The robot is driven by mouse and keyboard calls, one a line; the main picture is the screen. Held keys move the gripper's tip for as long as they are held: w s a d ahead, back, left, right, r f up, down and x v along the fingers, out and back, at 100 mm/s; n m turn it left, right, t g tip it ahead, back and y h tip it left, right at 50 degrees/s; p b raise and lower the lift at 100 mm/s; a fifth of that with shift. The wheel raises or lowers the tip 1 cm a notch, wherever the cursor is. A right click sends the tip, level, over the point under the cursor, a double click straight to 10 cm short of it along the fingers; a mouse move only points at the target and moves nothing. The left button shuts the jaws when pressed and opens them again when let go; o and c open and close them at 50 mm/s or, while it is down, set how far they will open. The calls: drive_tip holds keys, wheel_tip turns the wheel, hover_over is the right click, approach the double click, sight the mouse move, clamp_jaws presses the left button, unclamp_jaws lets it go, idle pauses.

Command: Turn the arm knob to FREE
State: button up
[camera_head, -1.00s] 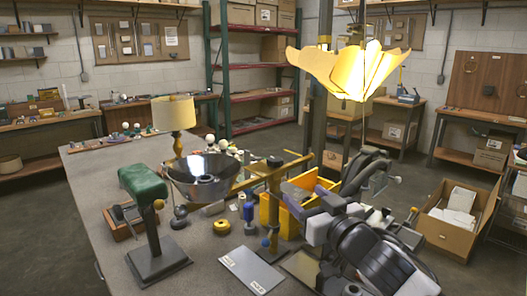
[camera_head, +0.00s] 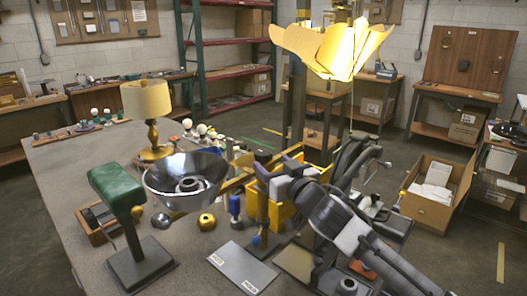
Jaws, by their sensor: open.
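A brass lamp stand (camera_head: 262,212) rises from the table, with a brass arm (camera_head: 232,184) running left toward a shiny metal bowl shade (camera_head: 186,181). A small blue knob (camera_head: 257,241) sits low on the post. My gripper (camera_head: 268,176) is at the top of the post, where the arm crosses it. It is open, but its fingers are small and partly merge with the post. It hides the post's top and any arm knob there. I cannot tell whether it touches the knob, and no knob setting is readable.
A grey plate (camera_head: 242,267) with small labels lies before the stand. A yellow bin (camera_head: 285,208) stands behind it. A lit petal lamp (camera_head: 330,48) hangs above.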

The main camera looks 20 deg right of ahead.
sight(267, 159)
drive_tip(key=p+x, duration=0.1)
drive_tip(key=x, duration=0.4)
drive_tip(key=shift+w+a+p, duration=0.1)
drive_tip(key=shift+w+p, duration=0.2)
drive_tip(key=shift+w, duration=0.1)
drive_tip(key=shift+c, duration=0.3)
drive_tip(key=c, duration=0.9)
